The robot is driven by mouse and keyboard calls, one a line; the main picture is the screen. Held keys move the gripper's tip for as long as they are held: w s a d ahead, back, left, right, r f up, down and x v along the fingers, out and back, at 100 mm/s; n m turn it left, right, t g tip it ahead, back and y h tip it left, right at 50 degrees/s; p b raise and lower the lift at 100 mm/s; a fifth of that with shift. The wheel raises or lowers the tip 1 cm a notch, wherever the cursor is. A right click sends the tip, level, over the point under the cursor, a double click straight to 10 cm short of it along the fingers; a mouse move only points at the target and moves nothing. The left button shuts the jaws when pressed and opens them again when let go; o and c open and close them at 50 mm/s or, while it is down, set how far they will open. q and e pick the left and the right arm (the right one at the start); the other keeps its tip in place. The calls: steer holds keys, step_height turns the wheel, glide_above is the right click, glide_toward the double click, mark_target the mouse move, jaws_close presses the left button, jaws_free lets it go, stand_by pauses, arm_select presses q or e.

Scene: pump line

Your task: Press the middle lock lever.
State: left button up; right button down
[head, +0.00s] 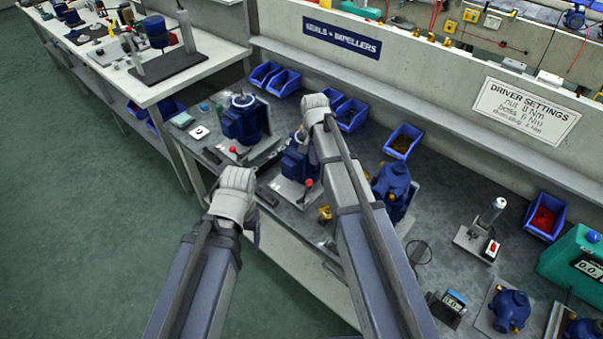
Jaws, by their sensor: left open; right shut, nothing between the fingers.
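Blue pumps stand in a row on grey plates on the dark bench. The left pump (242,120) has a small red-knobbed lever (232,150) at its front. The middle pump (297,163) has a red-knobbed lever (308,183) at its front, close to my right forearm. The right pump (393,183) is partly behind my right arm, and I cannot see a lever on it. My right gripper (315,103) is shut and empty, appearing above and behind the middle pump. My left gripper (238,180) is open and empty near the bench's front edge, left of the middle lever.
Blue bins (403,141) line the bench's back. A small stand with a red switch (491,248), a red-filled bin (545,216) and a green unit (575,258) are at the right. A white side table (190,85) is at upper left. Green floor is clear at left.

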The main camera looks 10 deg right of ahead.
steer(key=shift+w, duration=0.1)
stand_by(0.3)
steer(key=b, duration=1)
glide_toward(307, 190)
steer(key=w+d+f, duration=0.3)
steer(key=f, duration=0.2)
steer(key=shift+w+d+f, duration=0.2)
steer(key=shift+w+f, duration=0.1)
steer(key=shift+w, duration=0.1)
steer(key=shift+s, duration=0.1)
steer(key=shift+s+a+r, duration=0.15)
steer(key=shift+a, duration=0.15)
